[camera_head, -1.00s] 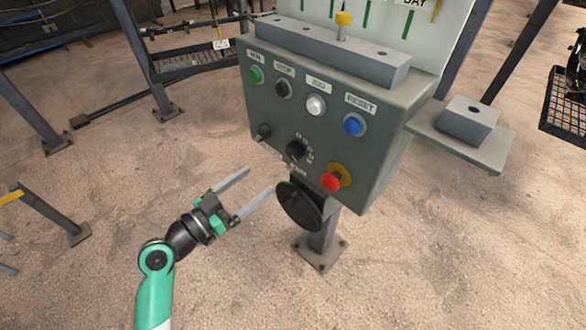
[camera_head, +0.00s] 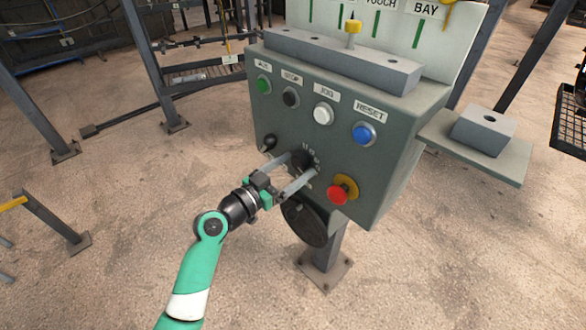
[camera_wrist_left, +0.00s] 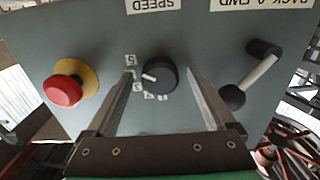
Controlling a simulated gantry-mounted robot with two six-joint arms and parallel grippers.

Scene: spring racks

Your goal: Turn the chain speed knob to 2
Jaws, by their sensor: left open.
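The chain speed knob (camera_head: 301,158) is black and round, low on the front of the grey-green control box (camera_head: 385,185). In the left wrist view the knob (camera_wrist_left: 163,72) carries a white pointer, turned to the left and slightly down towards small number labels (camera_wrist_left: 136,80); the exact number it marks is unclear. My left gripper (camera_head: 302,164) is open, with one finger on each side of the knob. In the left wrist view its fingers (camera_wrist_left: 160,85) show gaps to the knob. My right gripper is not in view.
A red stop button with a yellow collar (camera_head: 341,190) sits right of the knob, and a black lever (camera_head: 268,142) left of it. Green, black, white and blue (camera_head: 363,133) buttons line the row above. A black disc (camera_head: 303,222) hangs below the box.

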